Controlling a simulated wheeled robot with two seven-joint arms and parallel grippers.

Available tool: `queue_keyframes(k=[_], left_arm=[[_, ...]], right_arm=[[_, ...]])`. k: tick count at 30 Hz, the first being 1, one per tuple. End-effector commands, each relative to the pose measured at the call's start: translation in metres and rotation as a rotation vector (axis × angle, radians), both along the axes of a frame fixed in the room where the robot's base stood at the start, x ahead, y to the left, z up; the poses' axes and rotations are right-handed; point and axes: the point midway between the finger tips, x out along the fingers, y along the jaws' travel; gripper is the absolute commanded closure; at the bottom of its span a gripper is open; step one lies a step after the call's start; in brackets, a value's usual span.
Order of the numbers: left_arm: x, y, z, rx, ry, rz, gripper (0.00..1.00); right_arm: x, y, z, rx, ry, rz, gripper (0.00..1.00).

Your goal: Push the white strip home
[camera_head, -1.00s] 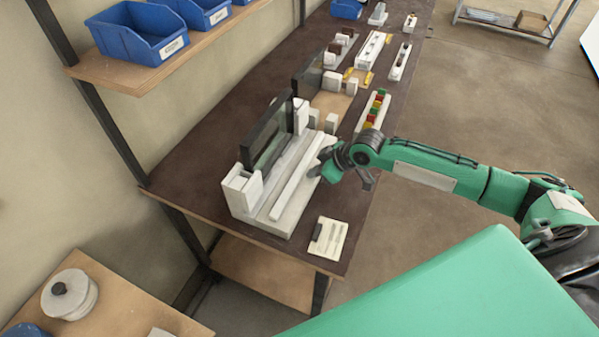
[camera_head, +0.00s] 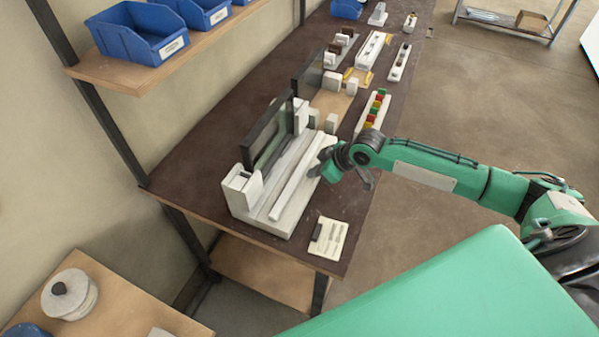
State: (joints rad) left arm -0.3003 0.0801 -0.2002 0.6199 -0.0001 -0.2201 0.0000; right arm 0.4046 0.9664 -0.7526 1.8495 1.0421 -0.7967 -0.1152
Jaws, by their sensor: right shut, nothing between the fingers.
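The white strip (camera_head: 297,189) is a long narrow bar lying lengthwise on the pale base of the clamp fixture (camera_head: 283,222). A dark upright panel (camera_head: 268,140) stands along the fixture's left side, with white end blocks (camera_head: 240,185) at the near end. A gap shows between the strip and the parts beside the panel. My right gripper (camera_head: 318,172) is shut and empty at the right side of the fixture, close to the strip's far part. I cannot tell whether its fingertips touch the strip. My left gripper is not in view.
A card with a dark clip (camera_head: 328,238) lies near the bench's front corner. A rack of coloured blocks (camera_head: 373,112) stands beyond my right gripper. More fixtures (camera_head: 370,50) fill the far bench. Blue bins (camera_head: 137,32) sit on a shelf at upper left.

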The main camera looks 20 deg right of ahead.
Motion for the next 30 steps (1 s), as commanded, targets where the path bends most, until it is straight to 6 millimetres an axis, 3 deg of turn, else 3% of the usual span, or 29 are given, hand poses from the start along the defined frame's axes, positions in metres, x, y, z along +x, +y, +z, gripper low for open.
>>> queue_keyframes(k=[30], left_arm=[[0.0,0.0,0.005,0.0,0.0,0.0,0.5]], right_arm=[[0.028,0.025,0.0,0.001,-0.001,0.0,1.0]])
